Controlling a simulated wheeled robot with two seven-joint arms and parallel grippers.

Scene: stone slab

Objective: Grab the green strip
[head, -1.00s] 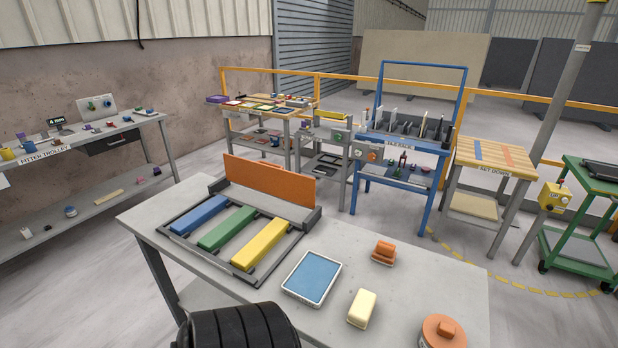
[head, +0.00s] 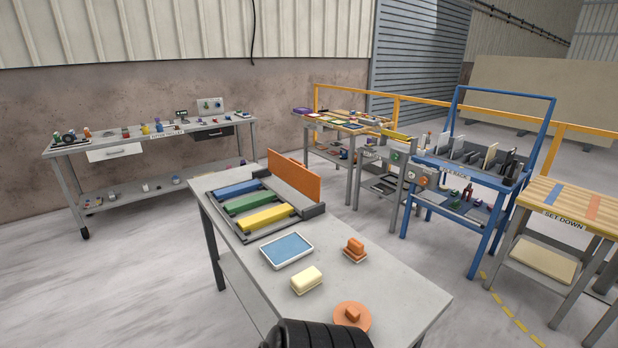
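The green strip (head: 248,202) is a long flat bar. It lies in a dark frame (head: 306,213) on the near grey bench (head: 385,288), between a blue strip (head: 236,188) and a yellow strip (head: 267,219). An upright orange panel (head: 294,176) stands at the frame's back right side. The green strip's top is uncovered, and nothing of mine touches it. Neither of my grippers shows in the head view.
On the bench lie a blue-topped tray (head: 287,250), a cream block (head: 306,279), an orange block (head: 355,248) and a round orange piece (head: 351,317). A blue rack (head: 478,195) and a set-down table (head: 568,207) stand right. Floor left of the bench is clear.

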